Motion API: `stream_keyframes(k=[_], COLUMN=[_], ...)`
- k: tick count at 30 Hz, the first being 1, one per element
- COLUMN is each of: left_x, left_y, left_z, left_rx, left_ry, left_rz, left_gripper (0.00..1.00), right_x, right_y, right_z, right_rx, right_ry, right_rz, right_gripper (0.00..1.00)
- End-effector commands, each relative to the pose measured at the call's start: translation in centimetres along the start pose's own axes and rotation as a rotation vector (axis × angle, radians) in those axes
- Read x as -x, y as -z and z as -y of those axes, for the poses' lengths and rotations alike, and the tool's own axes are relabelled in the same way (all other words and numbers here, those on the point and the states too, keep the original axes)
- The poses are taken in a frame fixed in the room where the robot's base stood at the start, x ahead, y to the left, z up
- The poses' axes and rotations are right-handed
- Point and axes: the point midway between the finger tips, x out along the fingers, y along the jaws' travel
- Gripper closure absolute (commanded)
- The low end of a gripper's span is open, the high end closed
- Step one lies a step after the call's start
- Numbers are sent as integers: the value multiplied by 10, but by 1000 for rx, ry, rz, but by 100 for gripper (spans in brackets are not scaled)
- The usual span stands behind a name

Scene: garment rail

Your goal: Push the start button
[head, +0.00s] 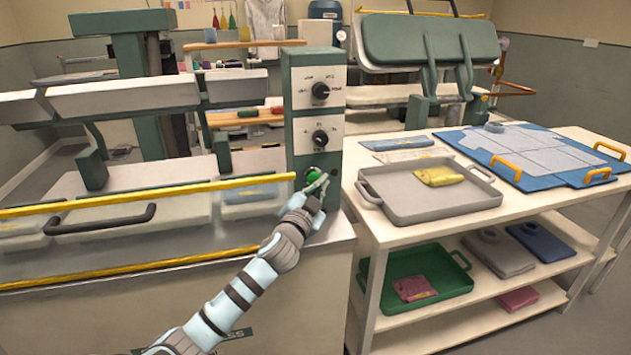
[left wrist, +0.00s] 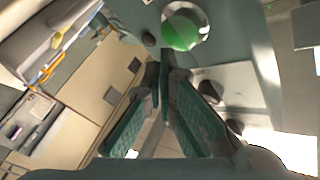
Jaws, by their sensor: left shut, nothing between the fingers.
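The green start button (head: 313,174) is on the lower front of the green and white control panel (head: 303,100), below two black knobs. In the left wrist view the round green button (left wrist: 180,30) sits in a pale ring just beyond the fingertips. My left gripper (head: 320,186) is shut and empty, close in front of the button and partly covering it in the head view. In the left wrist view its green-padded fingers (left wrist: 163,72) meet just below the button. I cannot tell whether they touch it. My right gripper is not in view.
A clear guard with yellow edges (head: 145,195) and a black handle (head: 100,219) spans the press left of the panel. On the right, a white table (head: 400,222) holds a grey tray (head: 430,205) and a blue board (head: 455,138). A green tray (head: 445,296) is on its shelf.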

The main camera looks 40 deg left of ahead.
Motion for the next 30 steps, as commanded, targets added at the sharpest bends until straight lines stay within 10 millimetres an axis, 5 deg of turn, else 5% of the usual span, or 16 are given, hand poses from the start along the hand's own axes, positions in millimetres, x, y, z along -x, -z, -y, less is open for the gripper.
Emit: stream_keyframes(k=[30], left_x=[-9], left_y=[-3], left_z=[6], left_rx=[-4], left_ry=[3], left_rz=[-1], left_gripper=[100], right_x=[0], right_y=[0], right_z=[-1], right_rx=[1], right_ry=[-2], right_rz=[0], right_gripper=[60])
